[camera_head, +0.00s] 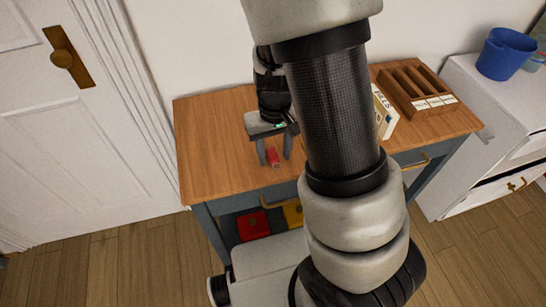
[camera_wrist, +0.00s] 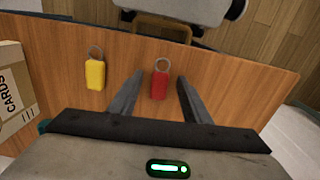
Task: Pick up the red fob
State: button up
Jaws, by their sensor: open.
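The red fob (camera_wrist: 159,86) lies on the wooden table top with its metal ring toward the table's drawer edge. In the head view the red fob (camera_head: 273,157) shows between my fingertips. My gripper (camera_wrist: 154,88) is open and points down, with one finger on each side of the fob. A gap shows between the fob and each finger in the wrist view. My gripper (camera_head: 274,160) is over the left front part of the table in the head view. Whether the fingertips touch the table is not clear.
A yellow fob (camera_wrist: 95,75) lies beside the red one. A cards box (camera_head: 384,112) and a wooden slotted organizer (camera_head: 415,97) stand toward the table's right. My arm hides the table's middle. The table top (camera_head: 215,130) is clear at the left.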

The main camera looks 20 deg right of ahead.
grip_shut()
